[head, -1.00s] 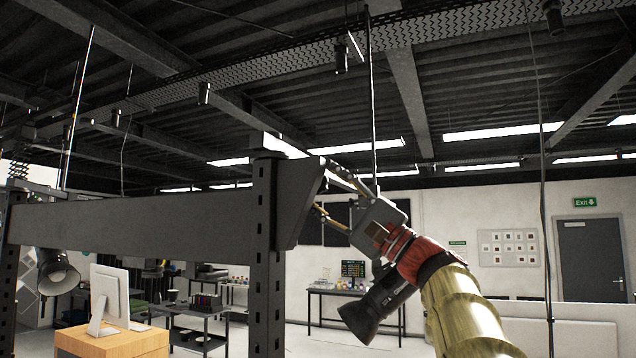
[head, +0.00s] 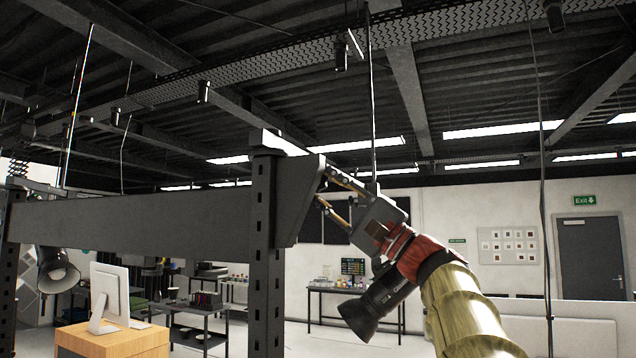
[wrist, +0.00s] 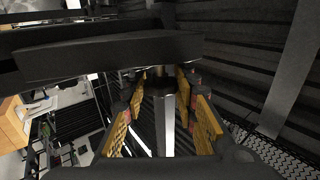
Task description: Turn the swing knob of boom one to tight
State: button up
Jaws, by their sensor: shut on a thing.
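My gripper (head: 324,187) reaches up and left to a dark tapered plate (head: 299,205) beside the top of a slotted post. Its yellow-brown fingers run behind the plate's right edge, so the fingertips are hidden in the head view. In the wrist view, my gripper (wrist: 160,82) has a finger on each side of a grey faceted stem (wrist: 164,115), and a dark slab (wrist: 110,57) crosses above the tips. The fingers are closed on the swing knob, whose outline is mostly hidden in shadow. The contact itself is unclear.
A long grey beam (head: 140,222) runs left from the post (head: 265,290). A black lamp (head: 57,270) hangs at the left. A monitor (head: 108,295) stands on a wooden desk below. A thin cable (head: 371,110) hangs close above my gripper. Open floor shows beyond.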

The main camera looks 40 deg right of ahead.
jog(key=shift+r, duration=0.1)
jog(key=g+p, duration=0.1)
jog(key=p, duration=0.1)
jog(key=g+h+p, duration=0.1)
jog(key=p, duration=0.1)
jog(key=shift+r+g, duration=0.25)
jog(key=shift+g, duration=0.15)
jog(key=g+h+p, duration=0.1)
jog(key=g+p, duration=0.1)
jog(key=p, duration=0.1)
jog(key=shift+f+g+p, duration=0.1)
jog(key=shift+g+p, duration=0.2)
jog(key=shift+p, duration=0.25)
jog(key=shift+f, duration=0.1)
jog(key=o, duration=1.1)
jog(key=shift+f, duration=0.1)
jog(key=shift+o, duration=0.3)
jog(key=shift+d, duration=0.1)
